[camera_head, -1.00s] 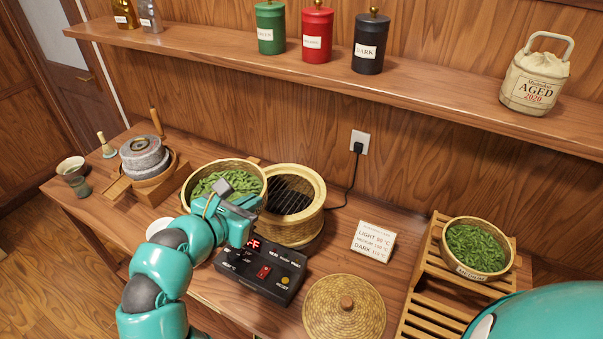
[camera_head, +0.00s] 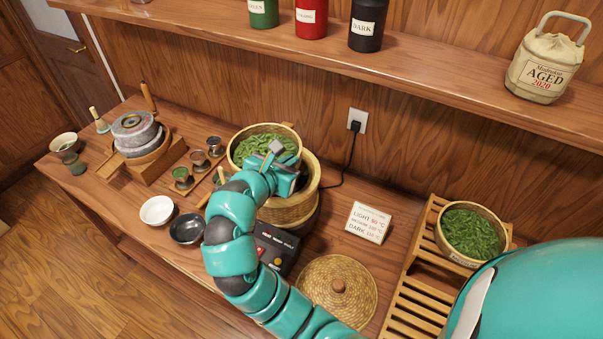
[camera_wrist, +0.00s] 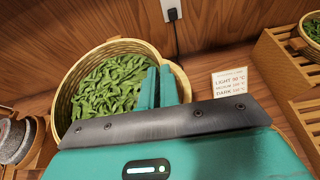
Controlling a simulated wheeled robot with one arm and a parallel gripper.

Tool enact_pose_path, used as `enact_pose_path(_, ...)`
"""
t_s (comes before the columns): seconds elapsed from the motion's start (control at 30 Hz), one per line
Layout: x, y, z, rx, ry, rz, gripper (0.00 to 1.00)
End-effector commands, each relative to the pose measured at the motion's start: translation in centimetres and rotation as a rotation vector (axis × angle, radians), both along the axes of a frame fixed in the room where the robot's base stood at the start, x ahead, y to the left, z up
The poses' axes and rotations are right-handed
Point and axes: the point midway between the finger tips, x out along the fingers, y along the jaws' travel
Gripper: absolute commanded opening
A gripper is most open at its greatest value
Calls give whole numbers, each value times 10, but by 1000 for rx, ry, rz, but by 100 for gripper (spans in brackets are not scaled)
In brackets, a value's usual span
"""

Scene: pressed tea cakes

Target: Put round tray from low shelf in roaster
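A round woven tray (camera_head: 232,146) full of green leaves is over the roaster (camera_head: 308,195), a round bamboo-walled drum. It covers the roaster's opening, and I cannot tell whether it touches the roaster's rim. My gripper (camera_head: 280,165) is shut on the tray's right side. The wrist view shows the tray (camera_wrist: 62,95) with the teal fingers (camera_wrist: 160,87) close together at its rim. The arm hides part of the roaster's front.
A woven lid (camera_head: 322,275) lies in front of the roaster, near the control box (camera_head: 285,245). A slatted rack (camera_head: 418,290) at right holds another leaf tray (camera_head: 442,240). Bowls (camera_head: 157,210), cups and a stone mill (camera_head: 135,130) stand left. A sign (camera_head: 368,222) stands right of the roaster.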

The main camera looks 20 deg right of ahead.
Motion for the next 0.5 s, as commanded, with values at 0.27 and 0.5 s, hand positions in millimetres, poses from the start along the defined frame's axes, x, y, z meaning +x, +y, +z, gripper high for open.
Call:
enact_pose_path(0.27,11,-22,-29,4,5,-3,0)
enact_pose_path(0.5,18,-33,-45,2,1,-3,0)
